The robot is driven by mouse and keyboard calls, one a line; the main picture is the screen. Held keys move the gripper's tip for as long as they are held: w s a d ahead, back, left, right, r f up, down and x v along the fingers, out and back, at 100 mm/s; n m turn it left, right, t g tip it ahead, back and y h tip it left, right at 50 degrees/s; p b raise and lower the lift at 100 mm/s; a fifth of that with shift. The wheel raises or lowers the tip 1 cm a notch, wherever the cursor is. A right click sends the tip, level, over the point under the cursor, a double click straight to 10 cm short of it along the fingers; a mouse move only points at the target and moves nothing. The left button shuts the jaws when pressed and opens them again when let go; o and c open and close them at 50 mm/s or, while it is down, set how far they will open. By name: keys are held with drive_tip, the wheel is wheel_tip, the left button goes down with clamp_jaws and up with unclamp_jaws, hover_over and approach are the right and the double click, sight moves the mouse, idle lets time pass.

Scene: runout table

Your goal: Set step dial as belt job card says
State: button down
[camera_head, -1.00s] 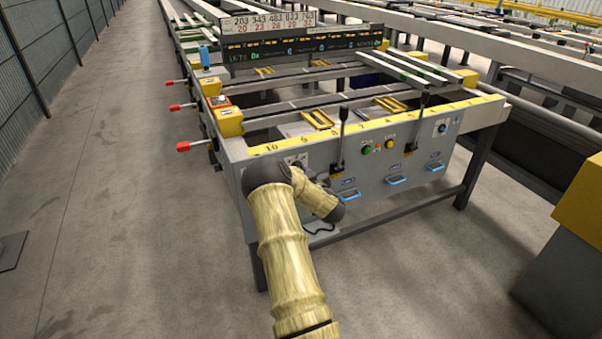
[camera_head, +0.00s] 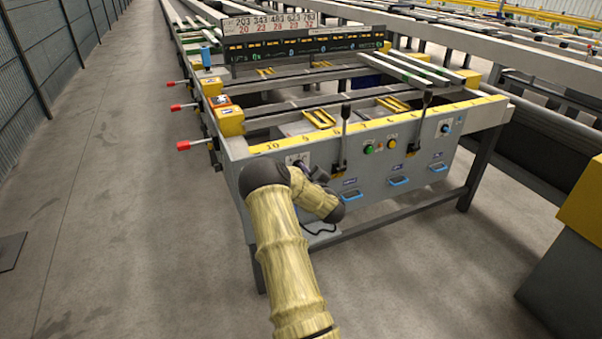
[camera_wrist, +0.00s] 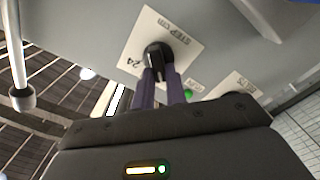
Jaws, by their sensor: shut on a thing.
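The step dial is a black knob (camera_wrist: 157,50) on a white plate (camera_wrist: 180,37) marked "STEP cm", with "24" readable near one edge, in the wrist view. My gripper (camera_wrist: 161,77) has its two dark purple fingers closed on either side of the knob. The knob's pointer and exact setting cannot be read. In the head view, my gripper (camera_head: 318,175) is at the left part of the grey front panel (camera_head: 365,180), and my arm hides most of the dial. A board with rows of numbers (camera_head: 268,23) stands above the table; I cannot tell which surface is the belt job card.
Two black levers (camera_head: 345,125) (camera_head: 425,108) rise from the front panel, near a green button (camera_head: 369,149) and a yellow one (camera_head: 391,143). Blue handles (camera_head: 399,181) sit lower down. Red-tipped levers (camera_head: 184,146) stick out at left.

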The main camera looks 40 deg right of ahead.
drive_tip(key=shift+w+a, duration=0.1)
drive_tip(key=c, duration=1.4)
unclamp_jaws()
drive_tip(key=shift+c, duration=0.2)
drive_tip(key=p+v, duration=0.2)
drive_tip(key=v, duration=1.5)
drive_tip(key=shift+s, duration=0.3)
drive_tip(key=shift+w, duration=0.15)
